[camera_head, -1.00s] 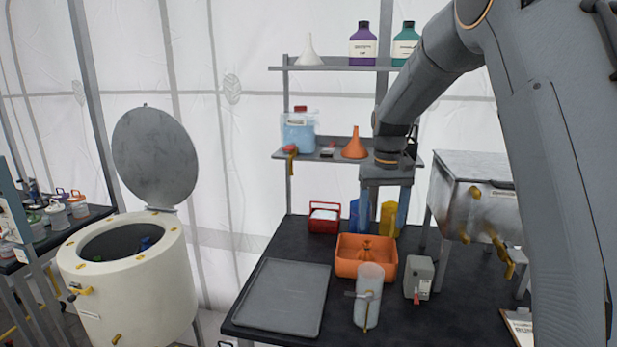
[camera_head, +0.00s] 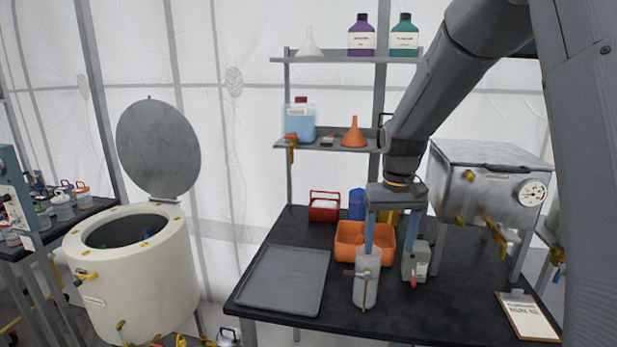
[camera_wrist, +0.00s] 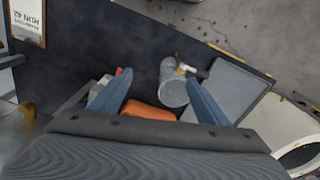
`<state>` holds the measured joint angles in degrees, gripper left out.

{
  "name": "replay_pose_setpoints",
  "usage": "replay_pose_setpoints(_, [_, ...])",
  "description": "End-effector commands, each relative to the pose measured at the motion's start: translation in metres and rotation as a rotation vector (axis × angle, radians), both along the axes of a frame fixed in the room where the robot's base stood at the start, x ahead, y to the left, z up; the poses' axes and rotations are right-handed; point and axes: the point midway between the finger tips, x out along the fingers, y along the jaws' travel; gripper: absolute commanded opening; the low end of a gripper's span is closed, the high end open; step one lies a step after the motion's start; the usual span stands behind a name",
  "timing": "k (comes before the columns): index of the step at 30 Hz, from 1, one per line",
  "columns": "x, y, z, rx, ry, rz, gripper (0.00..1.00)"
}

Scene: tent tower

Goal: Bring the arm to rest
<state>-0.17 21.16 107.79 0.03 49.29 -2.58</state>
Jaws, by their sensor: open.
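My gripper (camera_head: 389,250) is open, its two blue fingers pointing down over the bench (camera_head: 462,262).
A grey box with a red-tipped tap (camera_head: 416,262) stands close right of the fingers. A metal cabinet with gauge (camera_head: 485,185) is further right. A grey tray (camera_head: 283,280) lies left, a clipboard (camera_head: 528,316) front right. The shelf (camera_head: 325,144) stands behind.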

Motion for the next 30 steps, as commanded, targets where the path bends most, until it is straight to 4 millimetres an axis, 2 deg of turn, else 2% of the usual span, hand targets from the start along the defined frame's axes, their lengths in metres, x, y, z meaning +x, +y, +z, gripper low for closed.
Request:
replay_pose_setpoints(5, [-0.052,0.0,-0.041,0.001,-0.016,-0.011,0.69])
replay_pose_setpoints(9, [-0.112,0.0,-0.082,0.002,-0.038,-0.026,0.69])
replay_pose_setpoints(12, [-0.149,-0.001,-0.106,0.003,-0.053,-0.034,0.69])
replay_pose_setpoints(15, [-0.176,-0.001,-0.122,0.003,-0.063,-0.041,0.69])
replay_pose_setpoints(20, [-0.196,-0.001,-0.132,0.004,-0.069,-0.046,0.69])
replay_pose_setpoints(30, [-0.196,-0.001,-0.132,0.004,-0.069,-0.046,0.69])
